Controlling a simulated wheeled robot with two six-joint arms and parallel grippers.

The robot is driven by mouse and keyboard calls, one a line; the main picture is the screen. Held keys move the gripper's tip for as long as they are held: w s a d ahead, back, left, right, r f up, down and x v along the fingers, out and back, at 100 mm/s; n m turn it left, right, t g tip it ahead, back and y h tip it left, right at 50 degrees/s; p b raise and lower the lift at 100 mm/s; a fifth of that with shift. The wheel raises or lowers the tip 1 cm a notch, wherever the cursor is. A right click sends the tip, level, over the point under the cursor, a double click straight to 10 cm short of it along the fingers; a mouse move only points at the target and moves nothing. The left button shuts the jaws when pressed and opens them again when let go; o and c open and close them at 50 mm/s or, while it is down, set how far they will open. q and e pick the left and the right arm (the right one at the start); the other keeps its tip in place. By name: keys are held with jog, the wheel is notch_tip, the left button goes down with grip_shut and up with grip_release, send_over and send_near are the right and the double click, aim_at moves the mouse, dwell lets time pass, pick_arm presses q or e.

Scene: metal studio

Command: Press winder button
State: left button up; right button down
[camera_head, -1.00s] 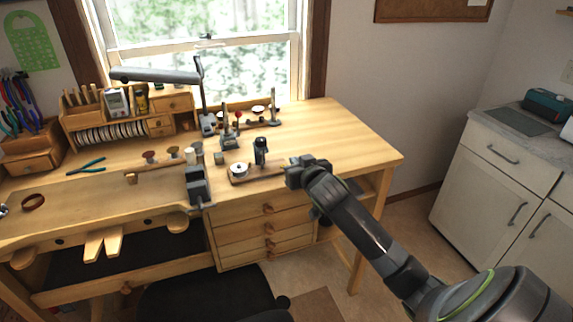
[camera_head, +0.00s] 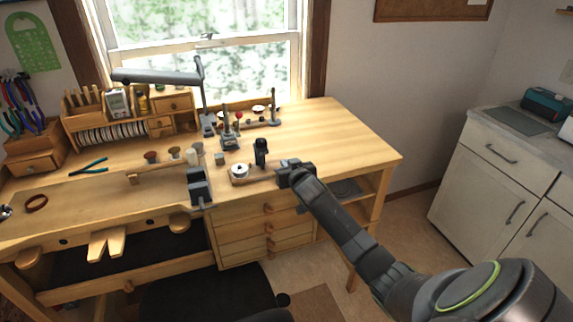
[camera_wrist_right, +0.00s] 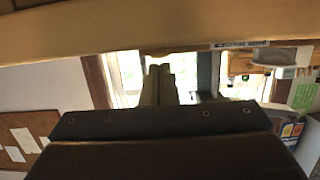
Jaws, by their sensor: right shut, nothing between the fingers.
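The winder sits on a small wooden base near the front edge of the workbench, with a white spool (camera_head: 240,171) and a dark upright post (camera_head: 261,152). My right gripper (camera_head: 281,172) is just right of the winder's base in the head view, its fingers shut and empty. I cannot tell whether it touches the base. In the right wrist view, which is upside down, the shut fingers (camera_wrist_right: 159,85) point toward a wooden board with a small label (camera_wrist_right: 240,45). A pale round part (camera_wrist_right: 272,56) shows right of the label. No button is clear in the head view. My left gripper is out of view.
The workbench (camera_head: 335,135) has free surface at its right. A grey vise-like block (camera_head: 198,187) stands left of the winder, and small tools on stands (camera_head: 230,135) are behind it. A dark lamp (camera_head: 160,76) reaches over the back left. Drawers (camera_head: 268,225) lie below the bench top.

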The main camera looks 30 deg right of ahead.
jog(key=shift+f, duration=0.1)
